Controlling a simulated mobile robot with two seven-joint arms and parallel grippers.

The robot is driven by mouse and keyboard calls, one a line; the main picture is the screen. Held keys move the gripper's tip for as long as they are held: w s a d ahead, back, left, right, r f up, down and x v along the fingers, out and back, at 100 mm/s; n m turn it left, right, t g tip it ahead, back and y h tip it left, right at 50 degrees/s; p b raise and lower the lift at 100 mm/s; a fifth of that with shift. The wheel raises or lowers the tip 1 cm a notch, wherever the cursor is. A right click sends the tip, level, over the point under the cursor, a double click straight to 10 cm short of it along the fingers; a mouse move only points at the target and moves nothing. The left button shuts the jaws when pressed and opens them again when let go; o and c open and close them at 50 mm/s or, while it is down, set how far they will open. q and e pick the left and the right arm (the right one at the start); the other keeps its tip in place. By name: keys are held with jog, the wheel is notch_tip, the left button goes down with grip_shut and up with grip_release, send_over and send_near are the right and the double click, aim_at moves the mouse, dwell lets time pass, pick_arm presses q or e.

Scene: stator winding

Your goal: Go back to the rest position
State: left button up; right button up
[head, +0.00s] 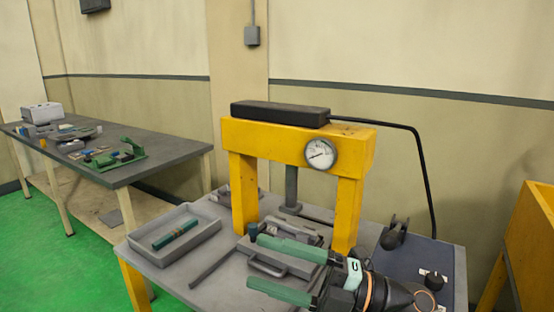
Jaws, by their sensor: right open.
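My right gripper (254,263) comes in from the lower right of the head view. Its two green fingers point left and are spread apart, with nothing between them. It is above the front of the grey press table (215,286), in front of the yellow press frame (347,210). Part of the table and the things behind the fingers are hidden by it. My left gripper is not in view.
A grey tray (205,240) holding a teal bar stands left of the press. A grey plate with a handle (268,268) lies behind the fingers. A black lever (395,235) stands right of the press. A long workbench (150,172) stands at the left.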

jog(key=w+d+f+m+t+h, duration=0.1)
jog(key=w+d+m+t+h, duration=0.3)
jog(key=m+t, duration=0.5)
jog(key=w+d+f+m+t+h, duration=0.1)
jog(key=w+d+m+t+h, duration=0.1)
jog(key=d+m+t+h, duration=0.6)
jog(key=s+d+f+m+g+h, duration=0.1)
jog(key=d+f+m+g+h, duration=0.15)
jog(key=f+m, duration=0.4)
jog(key=s+d+f+m+g+h, duration=0.1)
jog(key=d+f+m+g+h, duration=0.1)
jog(key=d+f+m+h, duration=0.4)
jog(key=s+d+f+m+g, duration=0.1)
jog(key=s+f+g, duration=0.5)
jog(key=s+f, duration=0.5)
jog(key=s+d+f+g, duration=0.1)
jog(key=s+f+g, duration=0.65)
jog(key=s, duration=0.45)
jog(key=w+a+f+t+y+p, duration=0.3)
jog(key=a+f+t+p, duration=0.1)
jog(key=f, duration=0.4)
jog(key=shift+w+a+t, duration=0.3)
jog(key=shift+a+t, duration=0.15)
jog(key=shift+t, duration=0.65)
